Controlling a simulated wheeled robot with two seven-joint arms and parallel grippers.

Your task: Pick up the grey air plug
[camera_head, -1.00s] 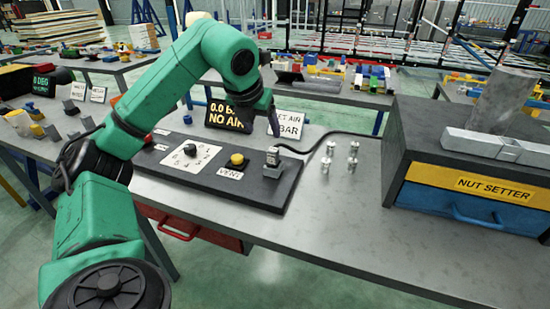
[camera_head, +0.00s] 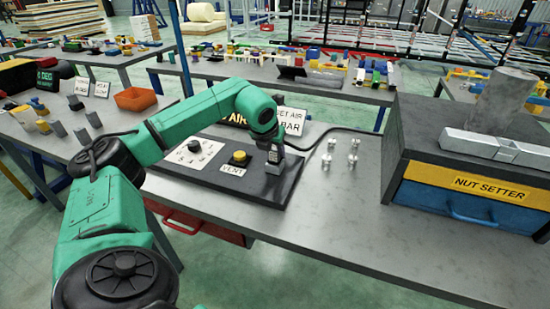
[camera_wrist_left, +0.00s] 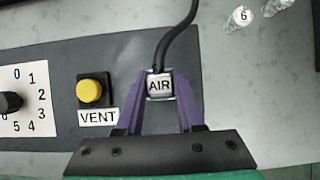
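The grey air plug (camera_head: 274,168) sits at the right end of the dark panel (camera_head: 245,184) on the bench, largely covered by my left gripper in the head view. In the left wrist view the plug (camera_wrist_left: 160,85) carries an "AIR" label, and a black hose runs from its far side. My left gripper (camera_wrist_left: 162,82) has its purple fingers on either side of the plug. The fingertips look close against its sides, but whether they grip it is unclear. My right gripper is not in view.
Left of the plug are a yellow VENT button (camera_head: 238,158) and a numbered dial (camera_head: 194,147). Small metal fittings (camera_head: 354,150) stand to the right. The nut setter cabinet (camera_head: 468,182) fills the bench's right side. The front bench surface is clear.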

